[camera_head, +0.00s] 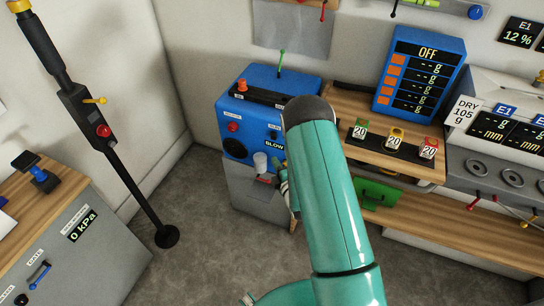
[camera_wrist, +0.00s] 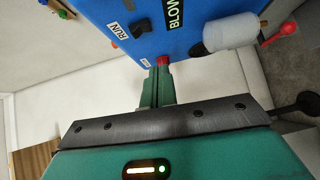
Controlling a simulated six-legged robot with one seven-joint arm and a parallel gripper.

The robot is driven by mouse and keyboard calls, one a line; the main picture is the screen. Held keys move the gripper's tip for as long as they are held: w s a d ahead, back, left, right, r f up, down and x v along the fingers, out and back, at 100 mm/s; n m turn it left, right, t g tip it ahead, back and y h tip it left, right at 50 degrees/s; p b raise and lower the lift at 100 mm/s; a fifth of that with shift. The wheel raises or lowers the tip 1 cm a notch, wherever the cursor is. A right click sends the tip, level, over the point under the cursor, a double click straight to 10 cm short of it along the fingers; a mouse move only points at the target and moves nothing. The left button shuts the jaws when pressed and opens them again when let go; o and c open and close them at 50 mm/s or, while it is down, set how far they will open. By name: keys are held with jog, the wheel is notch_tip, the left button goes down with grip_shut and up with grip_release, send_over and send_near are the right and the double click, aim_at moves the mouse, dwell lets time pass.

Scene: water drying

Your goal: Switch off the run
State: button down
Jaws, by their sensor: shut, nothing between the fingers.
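The blue machine (camera_head: 250,125) stands on a grey cabinet, with a BLOW label, a red button (camera_head: 233,127) and small switches on its front. In the wrist view its blue face (camera_wrist: 200,50) fills the upper middle. The RUN label (camera_wrist: 122,30) is at its left, beside a small dark switch (camera_wrist: 139,24). My gripper (camera_wrist: 160,78) is shut and empty, its fingers pointing at the blue face's lower edge, below the RUN label. A small red piece (camera_wrist: 162,61) shows at the fingertips; I cannot tell if they touch it. My arm hides part of the machine in the head view.
A white cylinder (camera_wrist: 232,32) and a red knob (camera_wrist: 288,28) jut out right of my fingers. A blue display panel (camera_head: 422,70) reading OFF stands on a wooden shelf (camera_head: 358,105). A black pole (camera_head: 130,180) stands at left. Grey floor (camera_head: 205,250) is open between.

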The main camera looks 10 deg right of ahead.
jog(key=shift+s+d+f, duration=0.1)
jog(key=shift+s+d, duration=0.1)
jog(key=shift+s, duration=0.9)
jog(key=shift+s+d+f, duration=0.1)
jog(key=shift+s+d, duration=0.1)
jog(key=shift+s, duration=0.9)
jog(key=shift+w+r, duration=0.1)
notch_tip(320, 180, up, 24)
jog(key=w+f+m+g+h, duration=0.1)
jog(key=m+g+h, duration=0.3)
jog(key=m, duration=0.6)
jog(key=s+a+r+m+g, duration=0.1)
jog(key=s+r+m+g, duration=0.1)
jog(key=s, duration=0.7)
jog(key=s+a+r+m+g, duration=0.1)
jog(key=s+r+m+g, duration=0.2)
jog(key=s+r, duration=0.4)
jog(key=s+r+m+g+y, duration=0.1)
jog(key=s+r+m, duration=0.3)
jog(key=s, duration=0.8)
jog(key=shift+s+a+r+g, duration=0.3)
jog(key=shift+a+r+g, duration=0.15)
jog(key=shift+g, duration=0.45)
